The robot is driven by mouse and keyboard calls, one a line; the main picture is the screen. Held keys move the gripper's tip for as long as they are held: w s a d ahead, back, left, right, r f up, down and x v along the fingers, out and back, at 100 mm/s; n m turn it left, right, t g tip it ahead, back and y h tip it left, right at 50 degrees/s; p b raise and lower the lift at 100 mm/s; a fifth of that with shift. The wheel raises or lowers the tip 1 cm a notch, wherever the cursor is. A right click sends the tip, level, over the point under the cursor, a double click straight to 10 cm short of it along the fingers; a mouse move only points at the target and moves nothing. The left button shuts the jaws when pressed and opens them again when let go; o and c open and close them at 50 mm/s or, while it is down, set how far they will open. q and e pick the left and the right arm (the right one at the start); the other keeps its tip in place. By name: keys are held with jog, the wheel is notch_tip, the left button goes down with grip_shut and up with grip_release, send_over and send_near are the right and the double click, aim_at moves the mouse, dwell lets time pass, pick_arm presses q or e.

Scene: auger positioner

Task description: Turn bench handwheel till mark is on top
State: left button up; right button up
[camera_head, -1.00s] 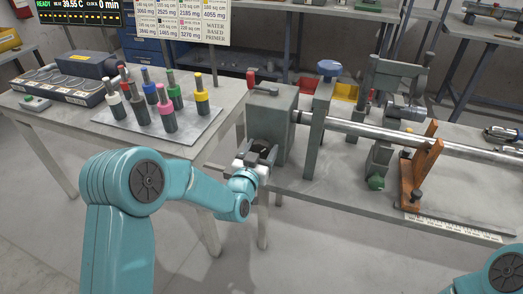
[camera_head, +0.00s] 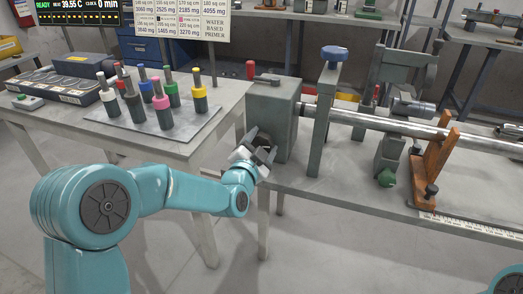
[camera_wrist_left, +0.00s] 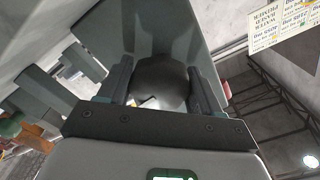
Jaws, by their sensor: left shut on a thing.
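The bench handwheel (camera_wrist_left: 162,80) is a dark round knob between my left fingers in the left wrist view. A small pale patch shows on its near lower edge; I cannot tell whether it is the mark. In the head view the wheel is mostly hidden by my left gripper (camera_head: 262,148). That gripper is shut on it at the left end of the grey headstock block (camera_head: 272,112), its jaws tilted. The left gripper also shows in the wrist view (camera_wrist_left: 160,98). My right gripper is out of view; only a bit of that arm shows at bottom right.
A long steel shaft (camera_head: 375,120) runs right from the block, past a grey post (camera_head: 323,120) with a blue knob and an orange bracket (camera_head: 435,170). A table at left holds several coloured bottles on a plate (camera_head: 190,128). A floor gap separates the tables.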

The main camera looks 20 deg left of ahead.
pick_arm(q)
jog(key=shift+m+b, duration=0.4)
jog(key=shift+m, duration=0.4)
jog(key=o, duration=1)
jog(key=s, duration=1.1)
jog(key=s+b, duration=0.1)
jog(key=s, duration=0.4)
jog(key=shift+s+a, duration=0.15)
jog(key=shift+a, duration=0.15)
